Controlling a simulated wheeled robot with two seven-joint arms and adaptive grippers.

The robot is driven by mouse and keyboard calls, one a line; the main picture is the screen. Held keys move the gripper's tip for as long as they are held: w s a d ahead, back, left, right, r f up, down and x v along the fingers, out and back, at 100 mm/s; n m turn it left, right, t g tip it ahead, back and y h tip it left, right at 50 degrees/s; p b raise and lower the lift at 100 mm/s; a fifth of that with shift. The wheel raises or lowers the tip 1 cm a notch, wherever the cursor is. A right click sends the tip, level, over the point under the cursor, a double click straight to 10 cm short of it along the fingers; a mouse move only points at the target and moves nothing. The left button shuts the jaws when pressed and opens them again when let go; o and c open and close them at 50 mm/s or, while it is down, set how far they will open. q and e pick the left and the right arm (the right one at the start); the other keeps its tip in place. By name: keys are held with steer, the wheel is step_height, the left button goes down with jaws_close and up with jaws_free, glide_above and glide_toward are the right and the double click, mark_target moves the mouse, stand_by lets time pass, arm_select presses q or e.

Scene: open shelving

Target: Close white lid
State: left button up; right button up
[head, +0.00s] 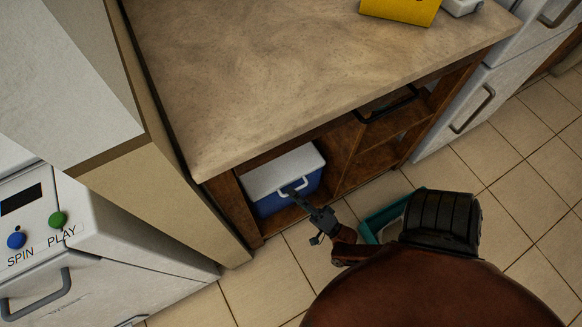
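A blue cooler with a white lid (283,167) stands inside the left compartment of the wooden shelf unit under the countertop. The lid appears to lie flat on the blue body (272,205), but any small gap cannot be made out. A white handle (303,181) shows on the cooler's front. My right gripper (296,194) is at the cooler's front, its dark fingers pointing toward the handle and overlapping it in the picture. Contact cannot be told, nor how far the fingers are apart. My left gripper is not in view.
The stone-like countertop (300,70) overhangs the wooden shelf (372,160). A teal-edged container (376,222) is partly hidden by my arm. A white appliance with buttons (80,250) stands left. Tiled floor (525,180) is clear at right.

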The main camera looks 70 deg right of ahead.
steer(key=shift+w+d+r, duration=0.1)
steer(key=shift+w+r, duration=0.1)
steer(key=shift+w, duration=0.05)
steer(key=shift+s, duration=0.1)
steer(key=v, duration=0.7)
steer(key=shift+s+f, duration=0.2)
steer(key=shift+s, duration=0.05)
stand_by(0.4)
